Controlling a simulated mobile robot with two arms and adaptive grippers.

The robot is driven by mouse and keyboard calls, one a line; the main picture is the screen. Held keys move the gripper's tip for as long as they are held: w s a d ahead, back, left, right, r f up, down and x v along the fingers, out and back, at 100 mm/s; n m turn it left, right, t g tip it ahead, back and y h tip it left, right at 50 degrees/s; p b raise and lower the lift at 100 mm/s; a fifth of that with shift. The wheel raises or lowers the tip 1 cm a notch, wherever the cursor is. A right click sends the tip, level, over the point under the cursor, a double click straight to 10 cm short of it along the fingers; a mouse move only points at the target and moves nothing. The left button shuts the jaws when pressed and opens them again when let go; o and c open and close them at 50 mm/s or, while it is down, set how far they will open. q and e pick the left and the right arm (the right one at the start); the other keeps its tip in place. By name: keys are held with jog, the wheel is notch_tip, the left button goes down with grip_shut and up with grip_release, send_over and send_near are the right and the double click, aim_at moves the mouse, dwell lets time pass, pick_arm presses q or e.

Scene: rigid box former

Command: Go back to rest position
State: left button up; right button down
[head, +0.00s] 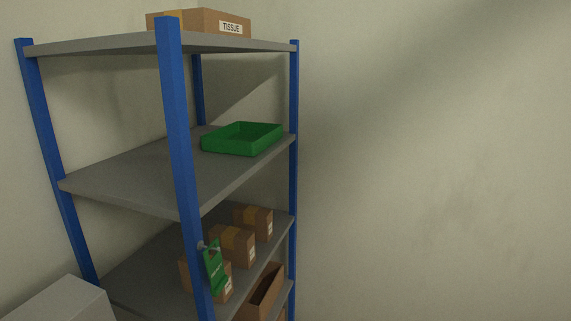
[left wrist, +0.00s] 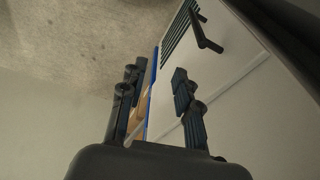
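My left gripper (left wrist: 155,88) shows in the left wrist view, its two dark fingers spread apart with nothing held between them. Neither gripper shows in the head view, and my right gripper is in no frame. A shelf rack with blue posts (head: 177,120) and grey boards stands left of centre in the head view. A blue strip and brown surfaces, too small to name surely, show beyond the left fingers.
A green tray (head: 242,138) is on the rack's middle board. A tissue box (head: 200,21) is on top; several cartons (head: 238,246) are lower down. A grey box-like thing (head: 60,302) is bottom left. Bare wall fills the right.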

pick_arm(q)
jog(key=s+a+f+g+b, duration=0.1)
jog(key=s+a+f, duration=0.2)
jog(key=s+f, duration=1.5)
notch_tip(320, 180, down, 3)
jog(key=shift+r, duration=0.15)
jog(key=shift+a, duration=0.1)
dwell(3.4)
